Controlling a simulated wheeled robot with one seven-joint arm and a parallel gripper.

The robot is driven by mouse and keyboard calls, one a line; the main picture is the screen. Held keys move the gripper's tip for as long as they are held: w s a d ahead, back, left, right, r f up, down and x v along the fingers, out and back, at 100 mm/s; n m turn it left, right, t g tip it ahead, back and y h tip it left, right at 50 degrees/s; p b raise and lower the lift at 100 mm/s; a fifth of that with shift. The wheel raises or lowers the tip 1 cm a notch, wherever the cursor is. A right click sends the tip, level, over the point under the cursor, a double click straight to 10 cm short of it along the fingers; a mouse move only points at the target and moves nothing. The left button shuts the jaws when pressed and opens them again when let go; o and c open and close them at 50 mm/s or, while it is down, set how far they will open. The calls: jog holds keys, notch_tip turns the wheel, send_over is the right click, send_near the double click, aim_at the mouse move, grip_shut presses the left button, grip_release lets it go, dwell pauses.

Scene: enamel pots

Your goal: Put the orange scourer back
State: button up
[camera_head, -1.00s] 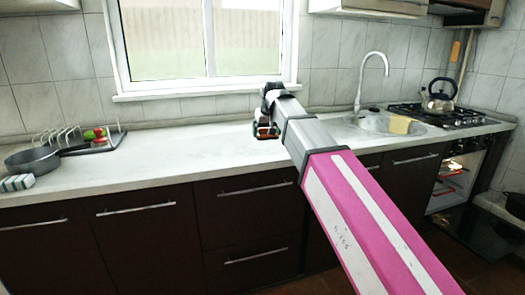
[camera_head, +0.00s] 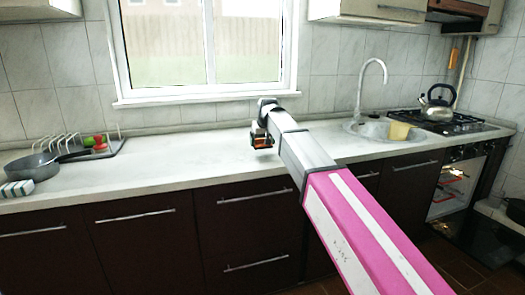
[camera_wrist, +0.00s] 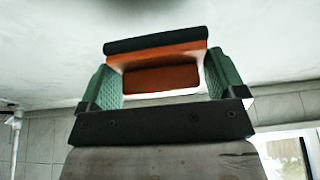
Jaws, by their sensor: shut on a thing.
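My gripper (camera_head: 262,138) is over the counter (camera_head: 155,165), near the middle of the head view and in front of the wall below the window. It is shut on the orange scourer (camera_wrist: 160,78), a small orange block with a dark layer along one face. In the wrist view the scourer sits between the two green finger pads, one on each side. In the head view the scourer (camera_head: 263,142) is small and partly covered by the dark fingers. I cannot tell exactly how high it is above the counter.
A grey pan (camera_head: 33,165) and a white-and-green block (camera_head: 17,188) are at the left, next to a rack (camera_head: 72,146) with red and green items. The sink (camera_head: 372,128) with a yellow block (camera_head: 399,131), and the kettle (camera_head: 437,104), are at the right. The counter's middle is clear.

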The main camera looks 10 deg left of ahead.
aim_at(263, 156)
jog(key=shift+f, duration=2)
jog(key=shift+f, duration=0.15)
jog(key=o, duration=0.6)
jog(key=v, duration=1.2)
